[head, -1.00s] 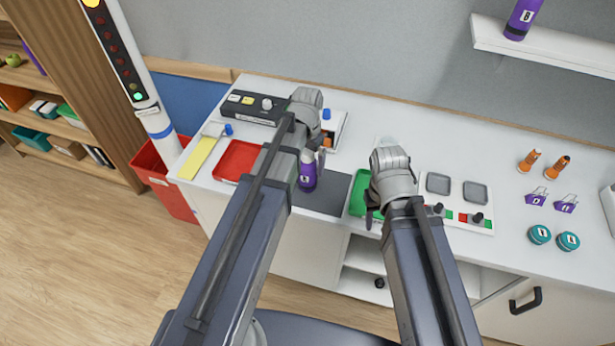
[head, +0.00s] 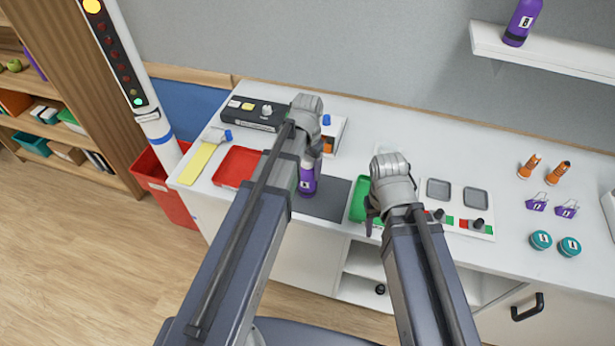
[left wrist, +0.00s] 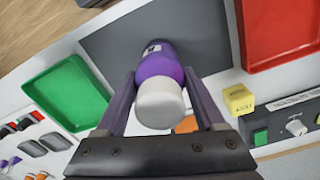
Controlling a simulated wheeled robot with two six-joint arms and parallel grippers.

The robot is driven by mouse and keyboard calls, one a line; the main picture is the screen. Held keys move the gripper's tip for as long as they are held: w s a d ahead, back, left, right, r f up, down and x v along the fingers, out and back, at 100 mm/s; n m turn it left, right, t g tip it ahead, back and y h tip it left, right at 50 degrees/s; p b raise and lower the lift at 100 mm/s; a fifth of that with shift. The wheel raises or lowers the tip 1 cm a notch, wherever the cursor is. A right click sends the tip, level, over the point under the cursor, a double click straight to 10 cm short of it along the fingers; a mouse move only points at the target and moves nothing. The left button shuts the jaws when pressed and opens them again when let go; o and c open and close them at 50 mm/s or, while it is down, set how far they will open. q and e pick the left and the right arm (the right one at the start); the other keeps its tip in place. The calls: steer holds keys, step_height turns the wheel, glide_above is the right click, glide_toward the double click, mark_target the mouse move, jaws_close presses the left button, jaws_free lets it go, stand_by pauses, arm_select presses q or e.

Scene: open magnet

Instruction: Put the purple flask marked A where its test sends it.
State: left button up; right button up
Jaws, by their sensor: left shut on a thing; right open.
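A purple flask (head: 307,182) with a pale label stands at the dark grey mat (head: 330,203) in the head view; its letter is too small to read. My left gripper (head: 312,153) is shut on the flask near its top. In the left wrist view, the flask (left wrist: 158,63) is between the two fingers, its whitish cap toward the camera and its base over the mat (left wrist: 110,42). I cannot tell whether its base touches the mat. My right gripper (head: 373,217) is open and empty by the green tray (head: 357,205).
A red tray (head: 236,168) lies left of the mat. A black device (head: 257,114) with a knob stands behind it. A panel with grey pads (head: 438,190) is right of the green tray. Another purple flask marked B (head: 521,22) stands on the wall shelf (head: 550,52). A red bin (head: 165,190) is at left.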

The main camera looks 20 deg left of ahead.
arm_select(q)
jaws_close()
step_height(320, 180, up, 10)
steer(key=p, duration=1)
